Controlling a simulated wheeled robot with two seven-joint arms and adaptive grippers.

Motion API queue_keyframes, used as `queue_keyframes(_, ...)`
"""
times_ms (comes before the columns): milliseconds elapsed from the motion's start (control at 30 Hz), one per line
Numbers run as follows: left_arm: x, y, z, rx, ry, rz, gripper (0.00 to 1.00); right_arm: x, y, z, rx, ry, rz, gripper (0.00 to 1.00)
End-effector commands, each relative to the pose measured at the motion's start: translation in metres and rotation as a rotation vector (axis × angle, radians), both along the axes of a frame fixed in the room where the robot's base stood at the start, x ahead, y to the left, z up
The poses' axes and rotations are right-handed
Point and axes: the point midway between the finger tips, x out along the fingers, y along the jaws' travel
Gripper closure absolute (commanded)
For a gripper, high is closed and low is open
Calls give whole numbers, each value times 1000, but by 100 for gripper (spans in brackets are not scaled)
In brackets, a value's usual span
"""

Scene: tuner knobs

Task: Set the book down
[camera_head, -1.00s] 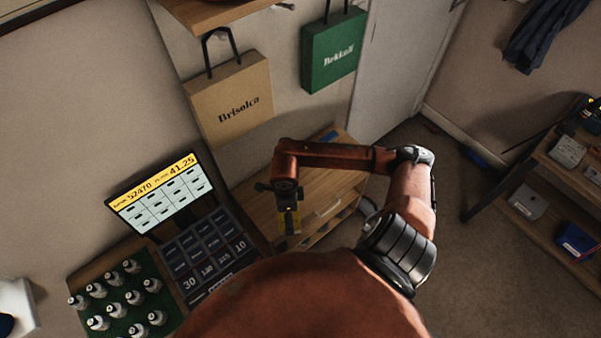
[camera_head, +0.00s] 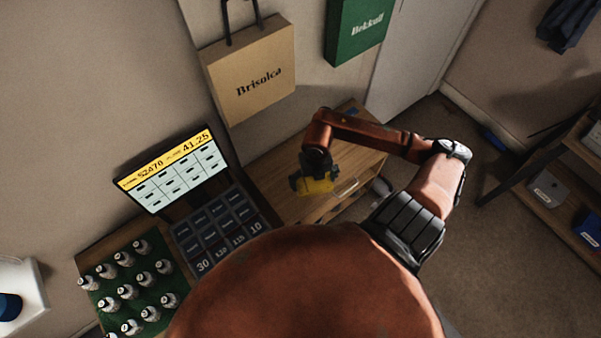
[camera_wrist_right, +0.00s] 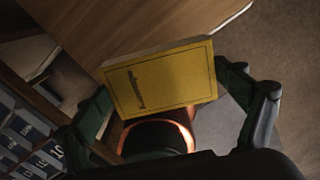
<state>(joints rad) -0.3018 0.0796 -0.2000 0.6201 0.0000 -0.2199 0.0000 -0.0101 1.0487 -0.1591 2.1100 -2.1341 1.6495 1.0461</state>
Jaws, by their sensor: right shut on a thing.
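The book is yellow with dark lettering and a thin dark border on its cover. It shows large in the right wrist view as the yellow book (camera_wrist_right: 160,84) and small in the head view (camera_head: 318,186). My right gripper (camera_wrist_right: 172,97) is shut on the book, with one finger at each side of it. In the head view my right gripper (camera_head: 314,172) is over the wooden cabinet (camera_head: 282,163). I cannot tell whether the book touches the cabinet top. My left gripper is not in view.
A keypad (camera_head: 216,232) and a lit screen (camera_head: 172,170) stand left of the cabinet. Several bottles (camera_head: 123,259) stand on a green mat at lower left. A tan bag (camera_head: 249,70) and a green bag (camera_head: 357,28) are at the wall behind. Bare cabinet top lies around the book.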

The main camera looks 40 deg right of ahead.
Motion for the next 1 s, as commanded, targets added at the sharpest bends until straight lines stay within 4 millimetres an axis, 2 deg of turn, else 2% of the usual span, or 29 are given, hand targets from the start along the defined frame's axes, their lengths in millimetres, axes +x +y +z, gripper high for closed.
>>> queue_keyframes(33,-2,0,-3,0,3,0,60,15,1,-6,3,-3,-2,39)
queue_keyframes(133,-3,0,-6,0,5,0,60,38,1,-17,3,-2,0,39)
queue_keyframes(300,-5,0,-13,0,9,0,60,63,2,-49,3,2,2,39)
queue_keyframes(400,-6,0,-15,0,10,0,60,73,1,-60,2,1,4,39)
queue_keyframes(700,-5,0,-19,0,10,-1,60,87,1,-77,2,1,4,39)
queue_keyframes(900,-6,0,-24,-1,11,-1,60,86,0,-106,1,2,4,39)
queue_keyframes(1000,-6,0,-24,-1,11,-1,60,86,0,-107,0,0,5,39)
